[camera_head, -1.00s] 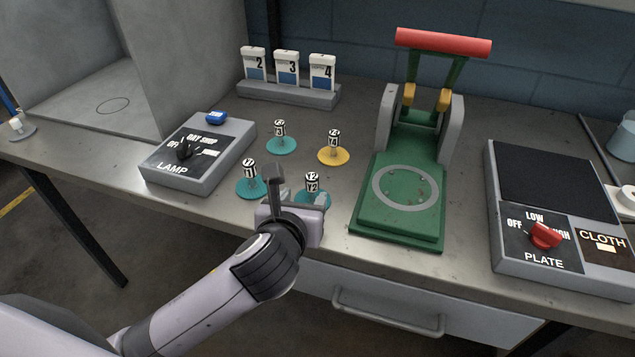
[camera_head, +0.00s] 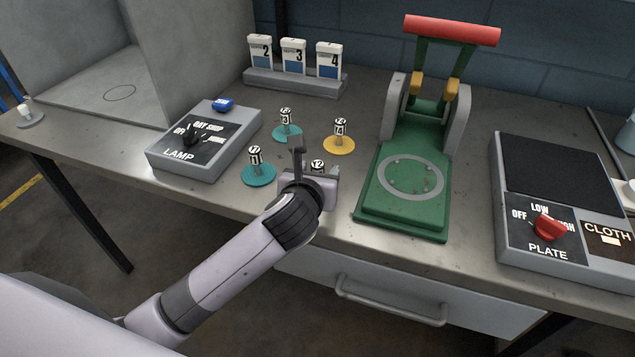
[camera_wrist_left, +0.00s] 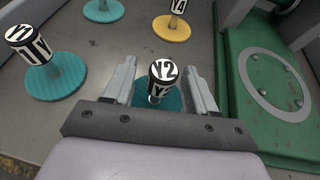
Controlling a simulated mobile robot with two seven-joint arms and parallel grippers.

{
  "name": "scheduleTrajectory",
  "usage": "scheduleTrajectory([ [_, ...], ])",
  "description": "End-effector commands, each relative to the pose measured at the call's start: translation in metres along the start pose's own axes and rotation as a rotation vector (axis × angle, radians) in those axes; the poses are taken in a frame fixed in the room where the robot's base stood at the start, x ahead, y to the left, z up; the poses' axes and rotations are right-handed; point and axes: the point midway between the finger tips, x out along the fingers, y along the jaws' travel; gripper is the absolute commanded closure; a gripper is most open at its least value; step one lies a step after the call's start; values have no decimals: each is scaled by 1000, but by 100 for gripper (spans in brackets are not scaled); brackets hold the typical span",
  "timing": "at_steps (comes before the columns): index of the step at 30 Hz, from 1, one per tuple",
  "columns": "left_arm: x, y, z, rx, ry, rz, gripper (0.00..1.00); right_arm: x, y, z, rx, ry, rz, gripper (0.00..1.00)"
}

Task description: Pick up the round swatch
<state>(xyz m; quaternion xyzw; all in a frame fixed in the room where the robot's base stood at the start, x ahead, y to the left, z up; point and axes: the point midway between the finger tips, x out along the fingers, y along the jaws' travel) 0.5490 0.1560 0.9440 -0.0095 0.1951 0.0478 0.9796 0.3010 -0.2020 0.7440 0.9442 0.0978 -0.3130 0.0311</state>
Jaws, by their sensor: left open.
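Several round swatches with upright labelled knobs stand on the bench. Three are teal: Y1 (camera_head: 259,175), Y3 (camera_head: 287,132) and Y2, whose knob (camera_head: 317,166) shows just past my gripper. Y4 (camera_head: 339,145) is yellow. My left gripper (camera_head: 316,174) is open at Y2, hiding most of its disc in the head view. In the left wrist view, the Y2 knob (camera_wrist_left: 161,78) stands between the two open fingers of my left gripper (camera_wrist_left: 162,88), with a gap on each side. Y1 (camera_wrist_left: 45,65) is to the left there. My right gripper is out of view.
A green press (camera_head: 400,205) with a red handle stands close to the right of my left gripper. The lamp box (camera_head: 200,145) is to the left, numbered cards (camera_head: 293,58) at the back, and the plate box (camera_head: 552,190) at the right.

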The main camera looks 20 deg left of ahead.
Motion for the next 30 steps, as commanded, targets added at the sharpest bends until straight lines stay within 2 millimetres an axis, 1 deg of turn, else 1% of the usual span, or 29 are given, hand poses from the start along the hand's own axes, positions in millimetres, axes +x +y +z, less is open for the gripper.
scheduleTrajectory([
  [2,0,0,0,0,0,0,43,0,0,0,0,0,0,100],
  [3,0,0,0,0,0,0,50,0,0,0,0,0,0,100],
  [5,0,0,0,0,0,0,69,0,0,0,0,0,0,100],
  [6,0,0,0,0,0,0,82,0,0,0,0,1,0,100],
  [7,0,0,0,0,0,0,92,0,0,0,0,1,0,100],
  [8,0,0,0,0,0,0,100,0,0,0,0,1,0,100],
  [16,-1,0,1,0,-2,0,100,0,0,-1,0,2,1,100],
  [20,-2,0,6,-1,-4,0,100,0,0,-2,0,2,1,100],
  [23,-6,0,16,-1,-6,0,100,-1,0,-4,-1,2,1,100],
  [26,-12,0,30,0,-7,-1,100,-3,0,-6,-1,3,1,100],
  [30,-26,0,63,-1,-10,-3,100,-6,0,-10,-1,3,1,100],
])
